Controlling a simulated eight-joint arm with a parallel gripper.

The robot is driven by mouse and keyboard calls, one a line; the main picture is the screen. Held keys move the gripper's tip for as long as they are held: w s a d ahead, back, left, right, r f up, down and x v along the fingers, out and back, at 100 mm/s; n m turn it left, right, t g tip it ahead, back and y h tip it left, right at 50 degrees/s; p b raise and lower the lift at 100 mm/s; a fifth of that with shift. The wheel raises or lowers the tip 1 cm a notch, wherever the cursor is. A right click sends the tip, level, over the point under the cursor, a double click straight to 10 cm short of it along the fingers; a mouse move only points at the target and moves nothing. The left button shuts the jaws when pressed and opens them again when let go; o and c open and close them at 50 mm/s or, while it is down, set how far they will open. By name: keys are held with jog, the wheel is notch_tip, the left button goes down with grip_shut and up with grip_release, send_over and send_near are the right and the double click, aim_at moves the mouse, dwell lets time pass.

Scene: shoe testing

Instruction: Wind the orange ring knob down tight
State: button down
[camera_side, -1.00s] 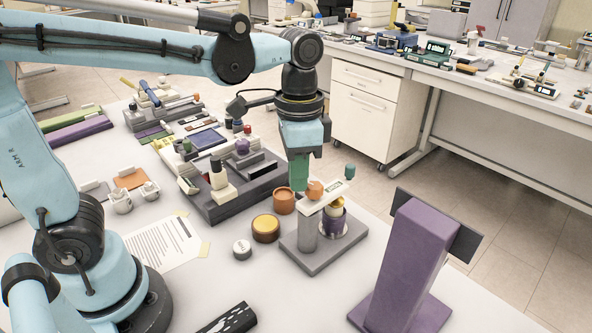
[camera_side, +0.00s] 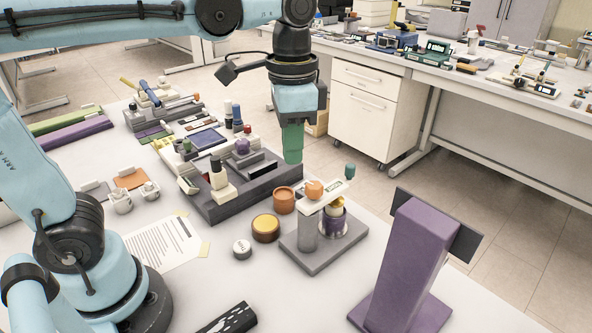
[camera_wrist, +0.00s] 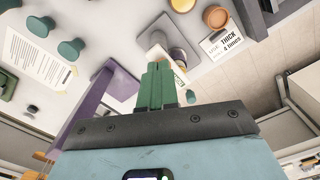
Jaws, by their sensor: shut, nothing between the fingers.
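The orange ring knob (camera_side: 314,189) sits on top of the white crossbar (camera_side: 338,190) of a small grey stand (camera_side: 318,250) in the side view. Below the crossbar's right part is a purple-and-silver cylinder (camera_side: 334,222) with a yellow piece on top. My gripper (camera_side: 293,161) hangs above and slightly left of the knob, clear of it, green fingers together and empty. In the wrist view the shut fingers (camera_wrist: 158,70) cover part of the stand; I cannot make out the knob there.
An orange-brown cup (camera_side: 284,200) and a yellow-topped round pot (camera_side: 265,228) stand left of the stand. A tall purple block (camera_side: 410,262) rises at the right front. A dark tray (camera_side: 232,198) lies behind left.

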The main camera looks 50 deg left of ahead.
jog(key=shift+w+d+f, duration=0.1)
jog(key=shift+d+f, duration=0.05)
jog(key=shift+f, duration=0.85)
jog(key=shift+d+f, duration=0.2)
jog(key=shift+f, duration=0.85)
jog(key=shift+w+d+f, duration=0.1)
jog(key=shift+d+f, duration=0.05)
jog(key=shift+f, duration=0.85)
jog(key=shift+w, duration=0.1)
jog(key=shift+w+a+r, duration=0.1)
jog(key=shift+w+a, duration=0.1)
jog(key=shift+a, duration=0.05)
jog(key=shift+s, duration=0.1)
notch_tip(320, 180, up, 6)
jog(key=shift+s+a, duration=0.25)
jog(key=shift+s, duration=0.1)
